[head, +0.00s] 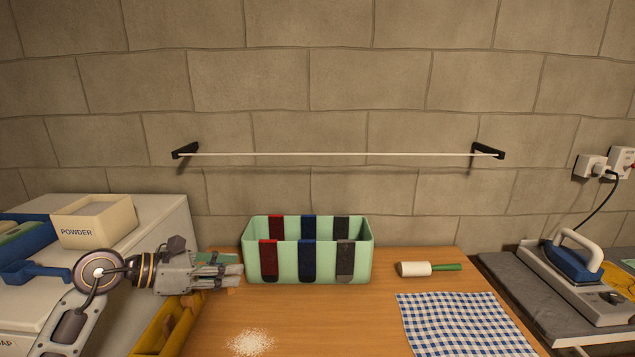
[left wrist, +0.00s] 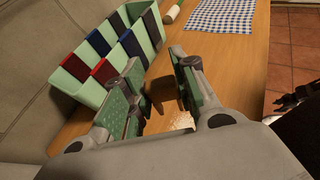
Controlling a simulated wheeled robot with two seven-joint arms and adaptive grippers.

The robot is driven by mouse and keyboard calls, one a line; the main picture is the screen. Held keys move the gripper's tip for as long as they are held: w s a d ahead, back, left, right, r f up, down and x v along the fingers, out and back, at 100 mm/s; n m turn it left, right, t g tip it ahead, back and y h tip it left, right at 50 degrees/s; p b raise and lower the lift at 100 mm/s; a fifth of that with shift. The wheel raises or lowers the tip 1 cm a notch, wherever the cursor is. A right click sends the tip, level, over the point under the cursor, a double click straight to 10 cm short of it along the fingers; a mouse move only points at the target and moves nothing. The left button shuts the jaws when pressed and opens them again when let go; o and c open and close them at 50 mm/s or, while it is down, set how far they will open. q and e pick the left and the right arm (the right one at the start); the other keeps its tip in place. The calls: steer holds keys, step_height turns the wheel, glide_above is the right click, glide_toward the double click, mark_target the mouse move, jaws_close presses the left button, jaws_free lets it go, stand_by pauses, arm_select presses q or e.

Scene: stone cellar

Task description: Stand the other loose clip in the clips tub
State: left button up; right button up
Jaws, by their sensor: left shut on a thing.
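My left gripper (head: 236,276) reaches in from the left, low over the wooden table, just left of the pale green tub (head: 292,264). It is shut on a small brown piece that looks like a wooden clip (left wrist: 166,90); it shows between the green finger pads in the left wrist view and is mostly hidden in the head view. The pale green tub stands upright with red, blue and grey strips over its front and back walls. A yellow tub (head: 147,336) with brown pieces in it is below my left arm.
White powder (head: 250,342) lies on the table front. A white-headed mallet (head: 415,269) and a checked cloth (head: 465,322) lie at right. A box marked POWDER (head: 92,222) stands on the left cabinet. A wall rail (head: 335,154) spans behind. An iron (head: 572,262) is far right.

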arm_select(q)
steer(key=s+a+f, duration=0.1)
steer(key=s+f, duration=0.1)
steer(key=f, duration=0.5)
steer(key=s+a+f, duration=0.1)
steer(key=s+f, duration=0.2)
steer(key=f, duration=0.4)
steer(key=shift+s+f+n+t, duration=0.2)
steer(key=shift+n+t, duration=0.1)
steer(key=shift+t, duration=0.1)
arm_select(e)
steer(key=shift+d, duration=0.1)
